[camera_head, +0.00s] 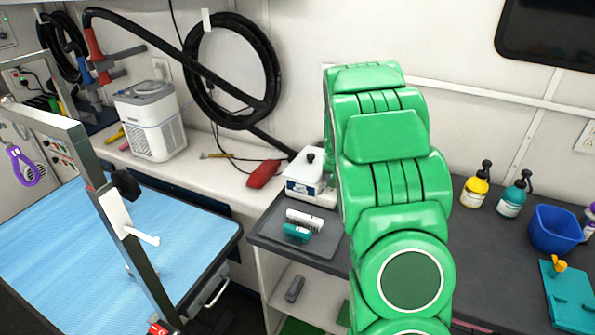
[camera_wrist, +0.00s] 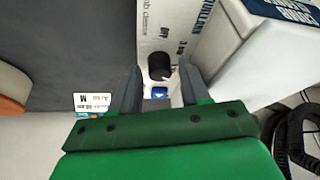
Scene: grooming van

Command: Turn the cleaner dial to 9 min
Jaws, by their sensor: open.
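The cleaner (camera_head: 305,188) is a white box with a black knob on its lid, on the counter just left of my green arm in the head view. In the wrist view its white front panel (camera_wrist: 143,18) carries partly cut-off lettering, with "OFF" readable. The black dial (camera_wrist: 160,66) sits on this panel above a small blue button (camera_wrist: 160,93). My gripper (camera_wrist: 159,75) is open, with one finger on each side of the dial. I cannot tell whether the fingers touch it. The dial's pointer and setting are not readable. My arm hides the gripper in the head view.
Yellow (camera_head: 474,187) and teal (camera_head: 513,196) pump bottles and a blue bin (camera_head: 555,229) stand at the right. A blue grooming table (camera_head: 60,240) is at left.

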